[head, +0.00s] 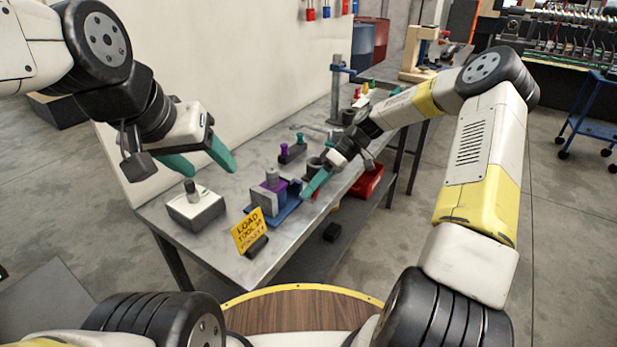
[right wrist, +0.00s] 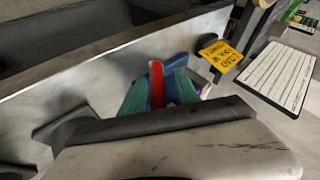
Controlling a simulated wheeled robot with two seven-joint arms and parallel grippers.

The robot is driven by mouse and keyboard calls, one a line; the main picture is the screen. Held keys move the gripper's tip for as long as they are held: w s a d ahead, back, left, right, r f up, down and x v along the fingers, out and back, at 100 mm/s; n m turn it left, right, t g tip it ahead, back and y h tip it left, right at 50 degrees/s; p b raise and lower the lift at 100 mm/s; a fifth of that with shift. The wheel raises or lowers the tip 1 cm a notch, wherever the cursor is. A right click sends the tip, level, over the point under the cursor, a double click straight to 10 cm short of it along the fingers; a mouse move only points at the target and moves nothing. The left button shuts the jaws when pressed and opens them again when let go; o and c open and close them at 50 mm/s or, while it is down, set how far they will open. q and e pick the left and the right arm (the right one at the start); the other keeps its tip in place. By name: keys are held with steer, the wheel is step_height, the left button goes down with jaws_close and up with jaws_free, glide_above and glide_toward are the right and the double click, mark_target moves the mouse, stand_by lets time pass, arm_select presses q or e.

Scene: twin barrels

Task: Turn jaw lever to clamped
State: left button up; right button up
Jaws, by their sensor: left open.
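A small vise-like fixture with a grey and purple block (head: 264,199) stands on a blue base (head: 285,214) on the metal bench. A red lever (right wrist: 157,84) shows in the right wrist view, with blue parts behind it. In the head view only a little red shows by the fingertips. My right gripper (head: 306,192) is at the right side of the fixture. In the right wrist view its teal fingers (right wrist: 158,92) lie on both sides of the red lever and appear shut on it. My left gripper (head: 200,160) is open and empty above the bench's left end.
A yellow sign (head: 249,231) stands at the near edge. Purple and teal knobbed pieces (head: 292,150) stand behind the fixture. A red bin (head: 368,181) is beyond my right gripper.

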steer(key=v, duration=0.7)
steer(key=shift+d+r, duration=0.1)
steer(key=shift+r, duration=0.05)
